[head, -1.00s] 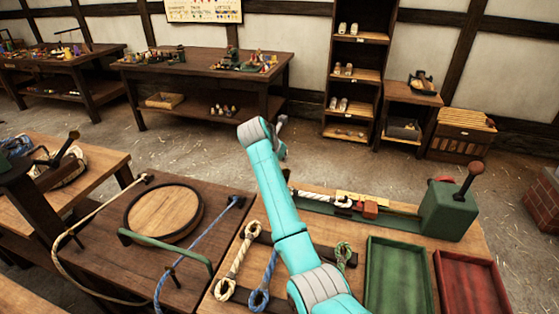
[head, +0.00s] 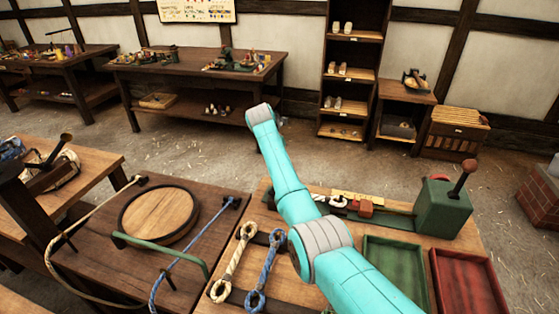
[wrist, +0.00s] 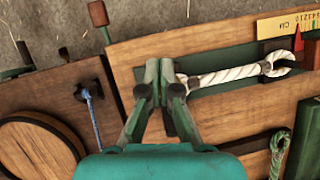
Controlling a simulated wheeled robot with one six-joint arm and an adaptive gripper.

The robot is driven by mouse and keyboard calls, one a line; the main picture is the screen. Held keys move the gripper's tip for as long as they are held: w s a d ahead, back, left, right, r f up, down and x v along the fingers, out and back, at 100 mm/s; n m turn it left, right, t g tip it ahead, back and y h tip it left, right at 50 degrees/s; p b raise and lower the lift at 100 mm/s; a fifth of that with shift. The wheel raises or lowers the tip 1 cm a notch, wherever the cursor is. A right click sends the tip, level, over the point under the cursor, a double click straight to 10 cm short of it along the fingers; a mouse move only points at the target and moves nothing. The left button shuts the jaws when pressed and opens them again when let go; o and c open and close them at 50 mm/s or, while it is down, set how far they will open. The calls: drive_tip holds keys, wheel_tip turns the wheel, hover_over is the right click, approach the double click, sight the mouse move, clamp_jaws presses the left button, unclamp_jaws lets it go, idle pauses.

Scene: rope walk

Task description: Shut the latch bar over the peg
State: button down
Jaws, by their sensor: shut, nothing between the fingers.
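My gripper (wrist: 162,72) is shut and empty in the wrist view. Its fingertips are over the left end of the green bed (wrist: 210,86), beside the end of a white rope (wrist: 225,77). The rope's eye (wrist: 275,66) is at the right, by a dark block. I cannot pick out the latch bar or the peg for certain; the fingers cover the rope's left end. A green rod with a brown knob (wrist: 97,13) stands at the bench's far left edge. In the head view my arm hides the gripper and the bed's left end.
A green lever box (head: 443,207) closes the bed's right end. A green tray (head: 394,268) and a red tray (head: 466,282) lie in front. White (head: 234,262) and blue (head: 262,272) rope loops lie nearer. A round wooden lid (head: 158,214) is at left.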

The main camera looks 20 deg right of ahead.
idle(0.4)
drive_tip(key=v, duration=1.2)
